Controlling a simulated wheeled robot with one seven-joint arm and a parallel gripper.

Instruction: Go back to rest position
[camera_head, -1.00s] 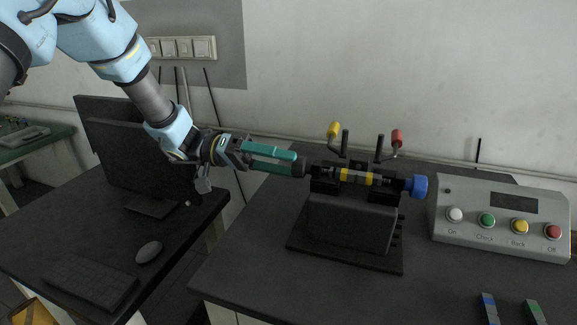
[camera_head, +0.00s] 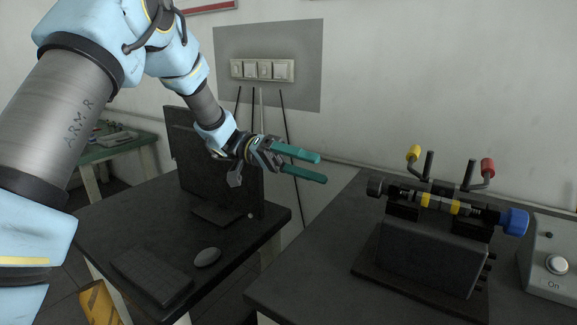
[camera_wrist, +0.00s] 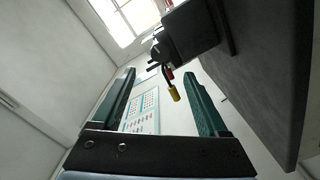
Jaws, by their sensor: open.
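My gripper (camera_head: 322,168) is open and empty, with its two teal fingers pointing right. In the head view it hangs in the air in front of the wall, between the monitor and the test fixture, clear of both. The fixture (camera_head: 425,258) stands on the right table with a dark shaft (camera_head: 440,203) lying across its top. The shaft has yellow bands, a black left end and a blue knob (camera_head: 514,221) at the right.
The left desk holds a monitor (camera_head: 185,140), a keyboard (camera_head: 152,275) and a mouse (camera_head: 207,257). A control box (camera_head: 550,262) with buttons is cut off at the right edge. Switches (camera_head: 262,69) are on the wall. The right table's near left part is bare.

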